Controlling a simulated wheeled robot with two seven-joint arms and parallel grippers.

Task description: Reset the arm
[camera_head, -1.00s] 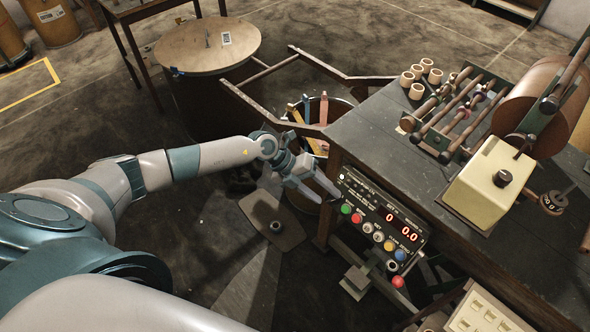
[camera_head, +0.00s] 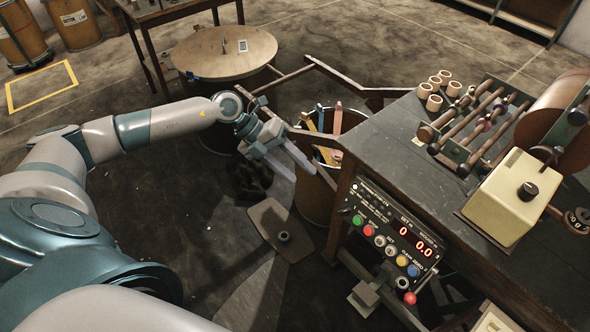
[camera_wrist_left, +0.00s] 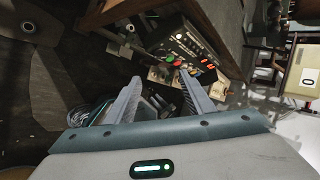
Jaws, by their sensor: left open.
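My left arm reaches in from the left in the head view. Its gripper (camera_head: 303,157) is open and hangs in the air left of the workbench, near the brown bin. No object shows between its fingers. In the left wrist view the two fingers of the left gripper (camera_wrist_left: 158,97) are spread apart, with the control panel (camera_wrist_left: 186,55) beyond them. The control panel (camera_head: 395,235) also shows in the head view, with coloured buttons and red digits, clear of the gripper. My right gripper is not in view.
The workbench (camera_head: 405,150) carries a winding machine (camera_head: 515,192) and several tape rolls (camera_head: 434,92). A bin (camera_head: 314,195) with coloured strips stands beside it. A round-topped drum (camera_head: 223,52) stands behind my arm. A foot pedal (camera_head: 281,230) lies on the floor.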

